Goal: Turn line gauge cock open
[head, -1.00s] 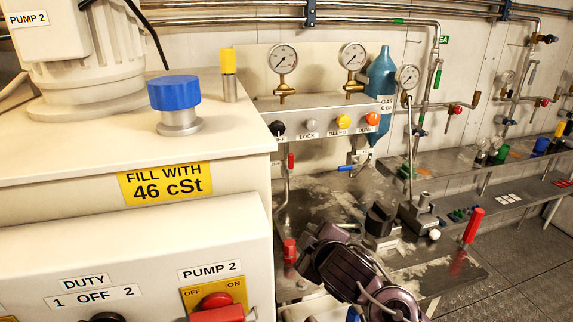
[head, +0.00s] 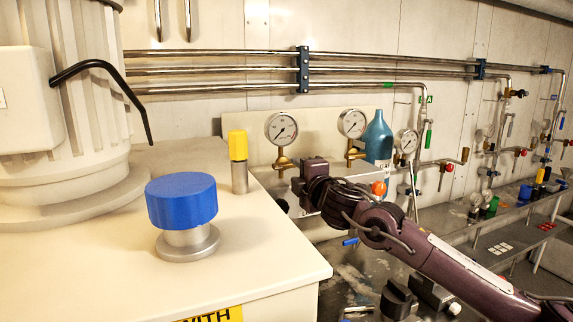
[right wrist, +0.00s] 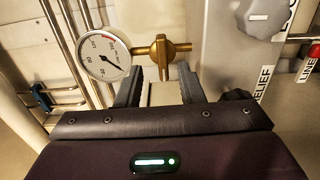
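A brass gauge cock (head: 284,162) sits under the left round gauge (head: 281,128) on the cream panel. In the right wrist view the same brass cock (right wrist: 160,50) lies beside the gauge (right wrist: 104,54), its wider cross piece toward the middle. My right gripper (right wrist: 160,80) is open, with its two grey fingers apart. The cock appears just beyond the fingertips, roughly centred between them; I see no contact. In the head view my right gripper (head: 300,184) is just right of and below the cock, its fingers hard to make out. My left gripper is not in view.
A second gauge (head: 352,124) and a teal bottle (head: 377,138) stand to the right. A white tank with a blue cap (head: 181,200) and a yellow-topped post (head: 238,160) is at left. A dark knob (right wrist: 235,95) and grey knob (right wrist: 262,17) are right of the fingers.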

